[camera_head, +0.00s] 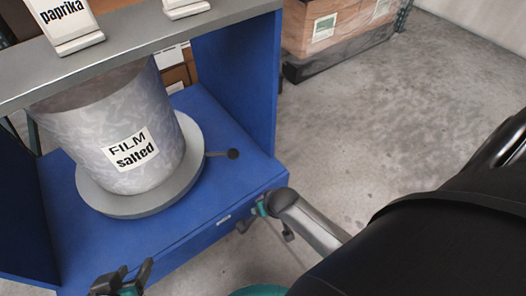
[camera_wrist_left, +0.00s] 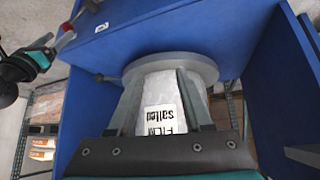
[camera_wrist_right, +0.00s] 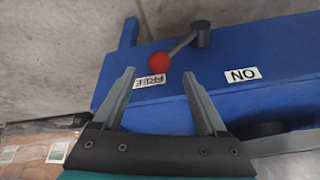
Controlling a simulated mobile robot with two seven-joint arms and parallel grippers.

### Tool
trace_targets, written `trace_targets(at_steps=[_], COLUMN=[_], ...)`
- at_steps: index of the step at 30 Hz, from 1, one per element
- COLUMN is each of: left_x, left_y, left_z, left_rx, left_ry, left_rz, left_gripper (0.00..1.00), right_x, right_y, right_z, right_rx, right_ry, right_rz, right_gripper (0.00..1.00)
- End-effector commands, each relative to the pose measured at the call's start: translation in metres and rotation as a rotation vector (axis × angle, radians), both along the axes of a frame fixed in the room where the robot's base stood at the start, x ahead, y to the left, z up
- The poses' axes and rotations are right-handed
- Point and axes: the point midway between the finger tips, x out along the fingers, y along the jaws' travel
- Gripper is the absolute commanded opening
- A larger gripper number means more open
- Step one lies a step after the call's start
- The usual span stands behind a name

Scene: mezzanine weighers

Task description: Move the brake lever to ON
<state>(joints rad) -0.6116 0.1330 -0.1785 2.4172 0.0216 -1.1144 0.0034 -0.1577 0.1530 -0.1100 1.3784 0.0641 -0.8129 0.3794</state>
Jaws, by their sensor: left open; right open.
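The brake lever (camera_wrist_right: 182,44) shows in the right wrist view, on the blue side of the stand. It runs from a dark round pivot (camera_wrist_right: 201,34) to a red ball knob (camera_wrist_right: 159,61), which sits by the FREE label (camera_wrist_right: 150,80). The ON label (camera_wrist_right: 242,74) is to the right. My right gripper (camera_wrist_right: 160,76) is open and empty, and the knob appears between and beyond its fingertips. It also shows beside the stand's front right corner in the head view. My left gripper (camera_head: 122,276) is open and empty in front of the stand, at the lower left.
A film roll labelled "FILM salted" (camera_head: 165,165) stands on a grey round plate (camera_head: 130,207) inside the blue stand (camera_head: 215,225). A short rod with a dark knob (camera_head: 233,154) projects beside it. A wrapped pallet (camera_head: 330,30) stands behind.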

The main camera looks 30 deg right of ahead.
Motion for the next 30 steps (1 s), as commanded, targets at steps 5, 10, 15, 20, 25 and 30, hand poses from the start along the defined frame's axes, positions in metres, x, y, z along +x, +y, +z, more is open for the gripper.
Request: trace_targets(at_steps=[5, 10, 15, 20, 25, 30], left_x=[0.009, 0.016, 0.022, 0.025, 0.027, 0.026], left_y=[-0.013, -0.024, -0.036, -0.045, -0.055, -0.062], left_z=[-0.003, -0.003, 0.0, 0.002, 0.007, 0.012], left_rx=[-0.041, -0.084, -0.129, -0.173, -0.22, -0.266], left_ry=[-0.087, -0.172, -0.258, -0.337, -0.421, -0.5], left_rz=[-0.016, -0.028, -0.039, -0.044, -0.049, -0.05], left_gripper=[0.5, 0.5, 0.5, 0.5, 0.5, 0.5], right_x=[0.003, 0.006, 0.009, 0.011, 0.013, 0.016], right_y=[0.0, 0.0, 0.0, -0.001, -0.001, -0.001], right_z=[-0.008, -0.014, -0.021, -0.027, -0.033, -0.039], right_rx=[0.0, 0.0, 0.001, 0.0, 0.0, 0.0], right_ry=[-0.001, 0.0, -0.001, 0.0, 0.0, 0.0], right_rz=[0.0, 0.0, 0.0, 0.0, 0.0, 0.0], right_gripper=[0.75, 0.75, 0.75, 0.75, 0.75, 0.75])
